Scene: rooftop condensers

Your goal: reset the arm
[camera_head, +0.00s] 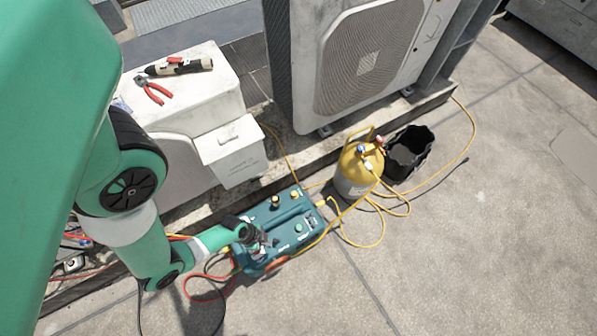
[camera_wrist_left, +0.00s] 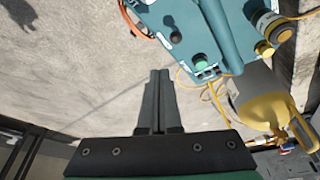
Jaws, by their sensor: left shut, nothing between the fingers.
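My left arm comes in from the left in the head view, and its gripper (camera_head: 268,241) is over the near left part of a teal machine (camera_head: 290,222). In the left wrist view, the left gripper (camera_wrist_left: 159,76) has its two dark fingers together with nothing between them. There the teal machine (camera_wrist_left: 215,25) lies beyond the fingertips, with a green knob (camera_wrist_left: 200,59) and a black knob (camera_wrist_left: 176,37) on its face. I cannot tell whether the fingers touch it. My right gripper is not in view.
A yellow-topped cylinder (camera_head: 357,170) and a black bucket (camera_head: 408,153) stand right of the machine. Yellow hoses (camera_head: 345,237) and a red hose (camera_head: 193,284) lie around it. A condenser (camera_head: 368,65) and a white box (camera_head: 200,92) with pliers (camera_head: 151,90) stand behind. Concrete at right is clear.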

